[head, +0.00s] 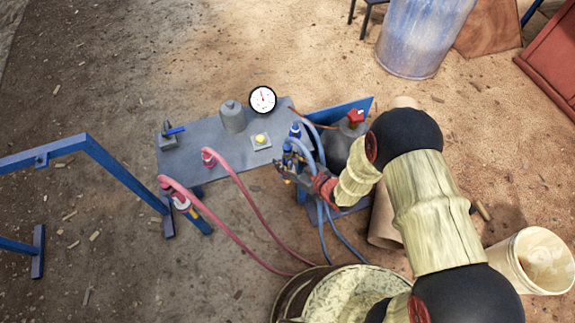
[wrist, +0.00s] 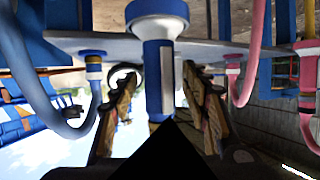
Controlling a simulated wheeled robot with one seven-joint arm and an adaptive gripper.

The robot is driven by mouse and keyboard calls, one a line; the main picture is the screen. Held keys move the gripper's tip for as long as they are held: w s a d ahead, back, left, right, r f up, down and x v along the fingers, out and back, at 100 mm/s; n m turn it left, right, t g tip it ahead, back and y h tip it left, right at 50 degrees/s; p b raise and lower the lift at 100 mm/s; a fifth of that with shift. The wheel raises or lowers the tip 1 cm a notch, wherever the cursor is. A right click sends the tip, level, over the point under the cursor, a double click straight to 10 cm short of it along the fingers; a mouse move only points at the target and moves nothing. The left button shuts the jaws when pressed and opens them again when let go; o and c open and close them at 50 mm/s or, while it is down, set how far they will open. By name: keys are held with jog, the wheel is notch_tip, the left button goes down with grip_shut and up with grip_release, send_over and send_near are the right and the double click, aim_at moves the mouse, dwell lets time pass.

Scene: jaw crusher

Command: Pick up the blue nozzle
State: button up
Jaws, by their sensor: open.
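The blue nozzle (wrist: 159,75) stands out in the wrist view's middle, a blue cylinder with a pale stripe and a wide grey-white collar. In the head view a blue nozzle (head: 288,148) shows small at the grey table's front right edge, partly hidden by my gripper. My gripper (head: 284,171) is open at that edge. In the wrist view its two worn brown fingers stand on either side of the nozzle, with visible gaps. The nozzle's lower end is hidden behind a dark part in front of the camera.
The grey table (head: 182,156) bears a dial gauge (head: 262,99), a grey cylinder (head: 232,117) and a yellow button (head: 261,138). Blue hoses (head: 341,238) hang close to my gripper. Red hoses (head: 247,198) hang left. A blue frame (head: 112,168) stands farther left.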

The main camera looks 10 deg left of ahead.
jog(key=shift+c, duration=0.6)
grip_shut()
